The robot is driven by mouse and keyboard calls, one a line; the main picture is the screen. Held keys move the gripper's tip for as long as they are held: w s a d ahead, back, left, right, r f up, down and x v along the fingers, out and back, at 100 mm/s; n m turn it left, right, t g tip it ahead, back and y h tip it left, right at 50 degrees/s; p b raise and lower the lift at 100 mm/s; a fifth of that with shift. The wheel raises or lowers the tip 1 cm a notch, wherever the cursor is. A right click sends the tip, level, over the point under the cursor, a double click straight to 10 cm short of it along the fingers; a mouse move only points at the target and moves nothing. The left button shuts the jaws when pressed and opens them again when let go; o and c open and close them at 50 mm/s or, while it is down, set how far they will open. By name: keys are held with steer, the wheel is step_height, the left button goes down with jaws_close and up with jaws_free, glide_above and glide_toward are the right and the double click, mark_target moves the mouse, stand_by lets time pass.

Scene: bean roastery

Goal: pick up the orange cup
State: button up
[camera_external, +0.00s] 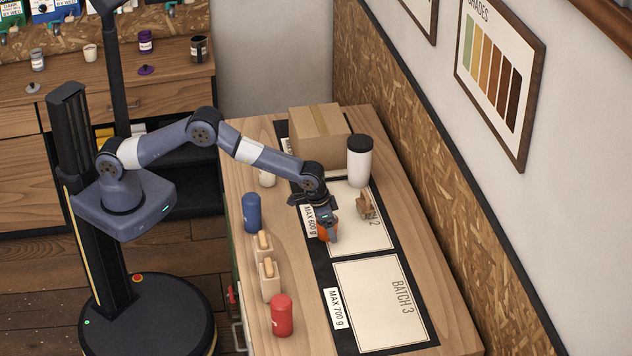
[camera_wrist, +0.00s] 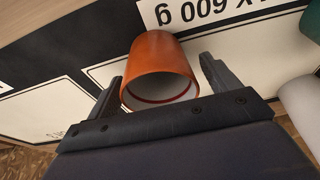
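The orange cup (camera_external: 322,235) is on the dark-bordered mat with pale panels, by the "MAX 600 g" label, and is partly hidden by my gripper (camera_external: 329,231). In the wrist view, the orange cup (camera_wrist: 158,58) has its mouth toward the camera. My gripper's fingers (camera_wrist: 160,75) are apart, one on each side of the cup, with a small gap showing on both sides. Contact with the cup cannot be seen.
A cardboard box (camera_external: 320,135) and a white canister with a black lid (camera_external: 359,162) stand behind. A small brown object (camera_external: 366,205) is to the right. A blue canister (camera_external: 251,213), wooden-topped containers (camera_external: 269,279) and a red canister (camera_external: 281,316) line the left. The "Batch 3" panel (camera_external: 375,300) is clear.

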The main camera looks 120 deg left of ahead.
steer(key=c, duration=1)
steer(key=shift+o, duration=0.2)
